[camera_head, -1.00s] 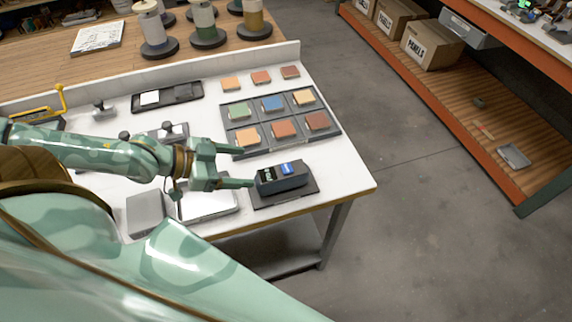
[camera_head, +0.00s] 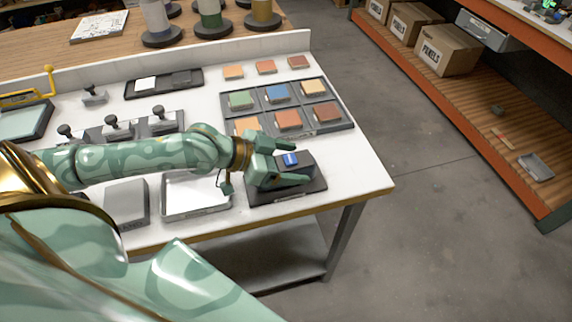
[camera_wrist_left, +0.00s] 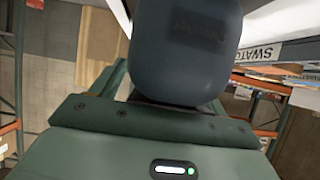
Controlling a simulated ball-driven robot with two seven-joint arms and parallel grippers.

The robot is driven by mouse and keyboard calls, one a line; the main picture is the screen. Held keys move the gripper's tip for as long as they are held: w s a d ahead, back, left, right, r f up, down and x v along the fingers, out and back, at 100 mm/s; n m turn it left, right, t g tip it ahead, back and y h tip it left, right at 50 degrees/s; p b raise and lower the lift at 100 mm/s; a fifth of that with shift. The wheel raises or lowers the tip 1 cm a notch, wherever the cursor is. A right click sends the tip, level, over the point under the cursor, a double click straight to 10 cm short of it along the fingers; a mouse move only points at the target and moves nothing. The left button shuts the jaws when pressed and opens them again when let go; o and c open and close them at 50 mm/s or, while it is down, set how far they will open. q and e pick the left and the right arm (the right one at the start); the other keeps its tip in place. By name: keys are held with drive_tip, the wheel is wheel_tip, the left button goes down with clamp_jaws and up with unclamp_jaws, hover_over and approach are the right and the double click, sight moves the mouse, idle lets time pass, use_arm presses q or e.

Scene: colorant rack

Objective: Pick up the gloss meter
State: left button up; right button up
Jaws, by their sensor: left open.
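The gloss meter (camera_head: 291,159) is a dark block with a small blue screen. It sits on a dark base plate (camera_head: 285,196) near the front right corner of the white bench. My left gripper (camera_head: 298,164) is open, with one finger on the far side of the meter and one on the near side. The fingers and hand hide part of the meter. In the left wrist view, a dark, rounded body (camera_wrist_left: 186,50), seemingly the meter, fills the space just ahead of the palm. I cannot tell whether the fingers touch it. My right gripper is not in view.
A grey tray of coloured swatches (camera_head: 262,106) lies just behind the meter. A shallow metal tray (camera_head: 195,208) and a grey block (camera_head: 126,203) lie to its left. The bench's right edge is close, with open floor beyond.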

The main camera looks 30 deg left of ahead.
use_arm(q)
drive_tip(key=shift+w+d+f, duration=0.1)
drive_tip(key=shift+w+d, duration=0.05)
drive_tip(key=shift+d, duration=0.05)
drive_tip(key=c, duration=1.4)
drive_tip(key=shift+o, duration=0.2)
